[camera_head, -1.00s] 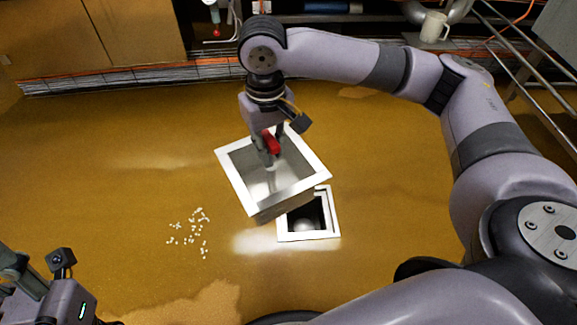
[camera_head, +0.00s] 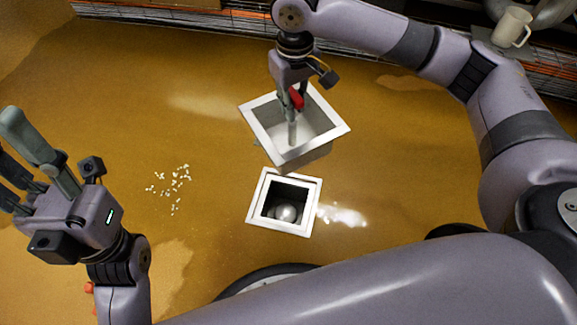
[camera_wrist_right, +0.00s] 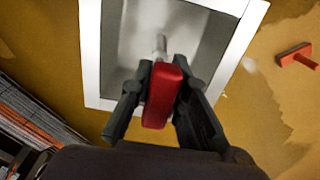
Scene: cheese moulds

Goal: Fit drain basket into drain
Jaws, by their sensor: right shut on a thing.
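The drain basket (camera_head: 322,146) is a square metal box with a white rim and an upright rod inside. My right gripper (camera_head: 293,104) is shut on the red grip (camera_wrist_right: 163,95) at the rod's top. The basket hangs slightly tilted, beyond and a little right of the drain in the head view. The drain (camera_head: 256,207) is a square floor opening with a pale frame, turned differently from the basket. A shiny round dome (camera_head: 286,213) shows inside it. My left gripper (camera_head: 8,155) is open and empty at the left, away from both.
White crumbs (camera_head: 170,186) lie on the wet brown floor left of the drain. A red tool (camera_wrist_right: 297,55) lies on the floor in the right wrist view. A white mug (camera_head: 511,27) stands at the upper right.

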